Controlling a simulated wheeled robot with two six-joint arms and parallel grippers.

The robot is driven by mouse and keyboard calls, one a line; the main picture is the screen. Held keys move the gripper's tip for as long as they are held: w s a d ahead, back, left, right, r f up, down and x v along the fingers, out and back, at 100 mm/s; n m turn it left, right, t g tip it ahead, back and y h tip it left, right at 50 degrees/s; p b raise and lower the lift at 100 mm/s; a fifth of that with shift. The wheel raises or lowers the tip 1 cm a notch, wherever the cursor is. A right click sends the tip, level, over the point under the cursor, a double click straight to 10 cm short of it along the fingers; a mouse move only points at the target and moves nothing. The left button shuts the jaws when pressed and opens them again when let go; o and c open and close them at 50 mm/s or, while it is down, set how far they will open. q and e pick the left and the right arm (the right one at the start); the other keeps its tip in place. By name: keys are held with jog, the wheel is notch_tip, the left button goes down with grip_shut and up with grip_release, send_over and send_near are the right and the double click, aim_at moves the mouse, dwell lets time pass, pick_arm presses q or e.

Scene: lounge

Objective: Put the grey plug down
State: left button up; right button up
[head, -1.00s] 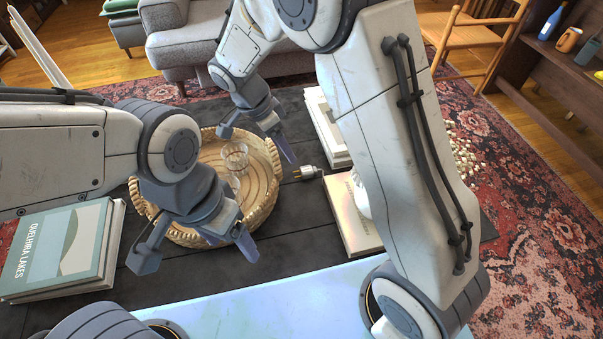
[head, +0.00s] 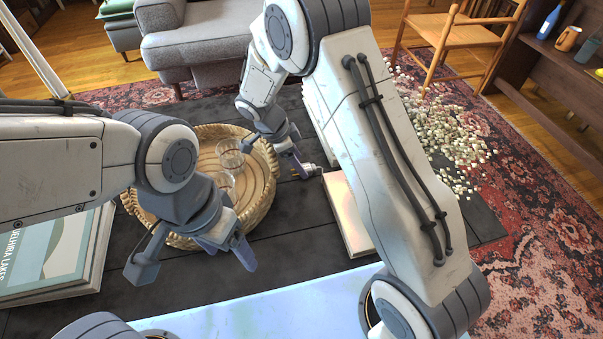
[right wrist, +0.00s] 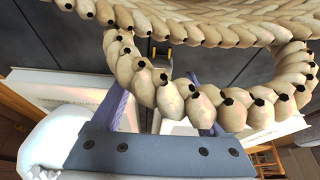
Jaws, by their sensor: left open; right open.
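The grey plug (head: 313,170) lies on the dark table between the wicker tray and the books, mostly hidden by my right gripper in the head view. In the right wrist view, part of the plug (right wrist: 163,77) with its yellow prongs shows between the fingers, behind the tray's braided handle. My right gripper (head: 276,156) is open, one finger close beside the plug; I cannot tell whether they touch. My left gripper (head: 195,259) is open and empty, above the table near the tray's front edge.
The wicker tray (head: 262,208) holds two clear glasses (head: 229,155); its handle (right wrist: 190,112) lies across the right wrist view. A pale book (head: 345,218) lies right of the plug, other books (head: 50,262) at left. Dark table in front of the tray is bare.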

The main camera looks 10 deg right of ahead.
jog(key=shift+x, duration=1.1)
grip_shut()
jog(key=shift+r, duration=0.15)
